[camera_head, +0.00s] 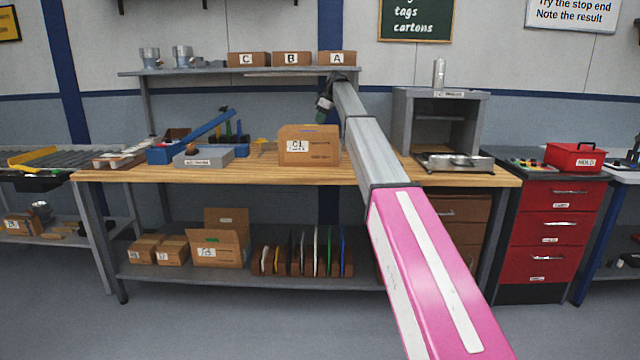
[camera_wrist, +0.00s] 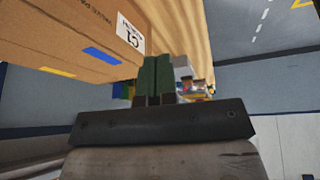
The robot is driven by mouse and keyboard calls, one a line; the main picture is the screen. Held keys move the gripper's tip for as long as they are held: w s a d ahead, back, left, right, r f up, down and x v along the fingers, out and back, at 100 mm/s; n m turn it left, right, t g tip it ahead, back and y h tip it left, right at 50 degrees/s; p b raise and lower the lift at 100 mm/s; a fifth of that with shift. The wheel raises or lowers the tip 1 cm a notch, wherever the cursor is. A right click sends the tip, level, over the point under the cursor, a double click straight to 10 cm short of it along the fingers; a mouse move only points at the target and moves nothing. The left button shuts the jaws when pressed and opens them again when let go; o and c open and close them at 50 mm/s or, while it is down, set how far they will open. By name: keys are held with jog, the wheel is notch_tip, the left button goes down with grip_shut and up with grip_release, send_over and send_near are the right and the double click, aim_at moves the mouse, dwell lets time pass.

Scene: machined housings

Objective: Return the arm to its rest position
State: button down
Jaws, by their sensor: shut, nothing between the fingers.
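My arm (camera_head: 385,158) reaches from the lower right of the head view up over the wooden workbench (camera_head: 400,178). My gripper (camera_head: 320,117) is at its far end, small in the head view, just above and behind the top of a cardboard carton (camera_head: 310,150) labelled C1. In the wrist view my gripper's dark green fingers (camera_wrist: 155,75) are together with nothing between them. The carton (camera_wrist: 85,35) fills the upper left of that view, close beside the fingers; contact cannot be told.
A shelf (camera_head: 215,71) with boxes C, B and A runs behind the gripper. A grey open cabinet (camera_head: 402,120) stands right of the arm.

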jog(key=s+d+f+m+h, duration=0.1)
jog(key=s+d+f+m, duration=0.25)
jog(key=s+f, duration=0.65)
jog(key=s+d+f+m+h, duration=0.15)
jog(key=s+d+f, duration=0.35)
jog(key=f, duration=0.9)
jog(key=s+d+f+m, duration=0.2)
jog(key=s+f+m, duration=0.1)
jog(key=s+f, duration=0.75)
jog(key=s+d+f+m, duration=0.2)
jog(key=s+f, duration=0.4)
jog(key=s, duration=0.4)
jog(key=s+d+f+m+g+h, duration=0.1)
jog(key=s+d+f+m, duration=0.1)
jog(key=s+f, duration=0.4)
jog(key=s+d+f+m+g+h, duration=0.1)
jog(key=s+d+f, duration=0.3)
jog(key=s, duration=1.1)
notch_tip(320, 180, down, 3)
jog(key=shift+s+d+f+m, duration=0.1)
jog(key=shift+s+d+m, duration=0.05)
jog(key=shift+m, duration=0.75)
